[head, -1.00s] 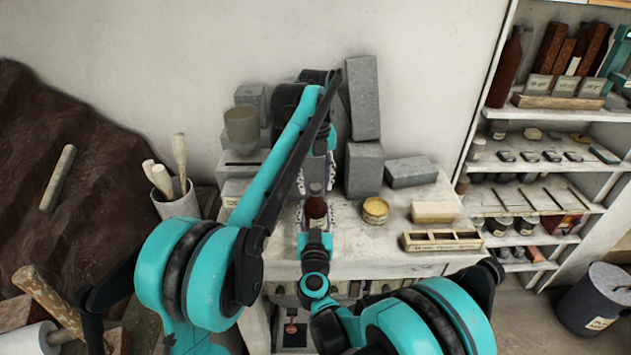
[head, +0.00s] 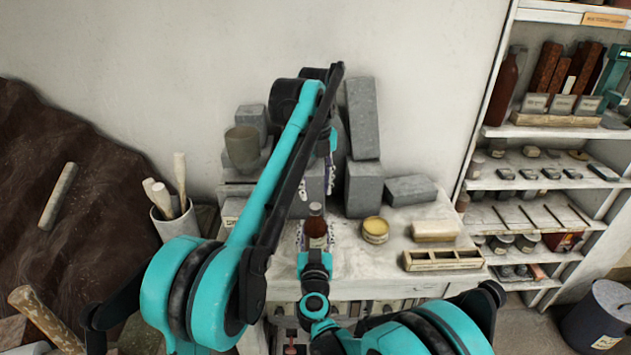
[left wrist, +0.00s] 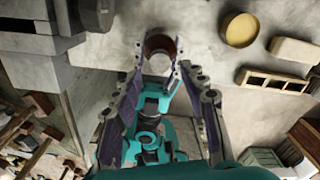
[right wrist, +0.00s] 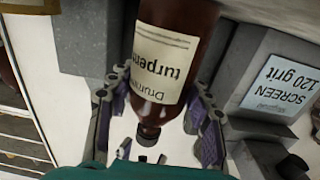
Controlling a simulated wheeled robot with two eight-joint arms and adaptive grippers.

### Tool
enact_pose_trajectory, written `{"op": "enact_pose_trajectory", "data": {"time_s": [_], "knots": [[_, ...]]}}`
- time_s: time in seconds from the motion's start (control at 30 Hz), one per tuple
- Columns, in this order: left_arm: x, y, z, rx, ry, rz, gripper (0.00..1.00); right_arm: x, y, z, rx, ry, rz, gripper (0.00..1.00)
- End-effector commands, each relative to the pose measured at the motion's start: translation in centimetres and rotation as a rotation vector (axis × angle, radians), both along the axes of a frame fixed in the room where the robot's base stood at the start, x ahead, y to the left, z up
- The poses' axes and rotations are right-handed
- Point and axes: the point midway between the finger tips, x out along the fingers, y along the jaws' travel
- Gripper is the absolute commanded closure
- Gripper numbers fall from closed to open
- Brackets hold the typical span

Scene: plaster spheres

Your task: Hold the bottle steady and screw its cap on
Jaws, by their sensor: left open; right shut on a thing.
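The brown bottle (head: 316,228) with a cream label stands upright on the worktable (head: 355,268). My right gripper (head: 316,249) is shut around it from the front. In the right wrist view the bottle (right wrist: 175,50) appears upside down between the two pads, its neck end dark. My left gripper (head: 318,180) hangs above the bottle, open, partly hidden by my left arm.
A yellow round tin (head: 375,229), a pale block (head: 435,231) and a slotted wooden rack (head: 443,260) stand right of the bottle. Grey blocks (head: 364,190) stand close behind it. A pot with wooden tools (head: 174,215) is at the left.

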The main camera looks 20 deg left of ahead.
Motion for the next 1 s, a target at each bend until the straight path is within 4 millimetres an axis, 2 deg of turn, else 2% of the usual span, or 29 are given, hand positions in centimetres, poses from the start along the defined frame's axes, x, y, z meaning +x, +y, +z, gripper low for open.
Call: {"op": "enact_pose_trajectory", "data": {"time_s": [0.17, 1.0], "knots": [[0.0, 0.0, 0.4, 0.000, 0.000, 0.347, 0.57, 0.0, 0.0, 0.0, 0.000, 0.000, 0.000, 1.00], [0.0, 0.0, 2.7, 0.001, -0.003, 2.363, 0.57, 0.0, 0.0, 0.0, 0.000, 0.000, 0.000, 1.00]]}}
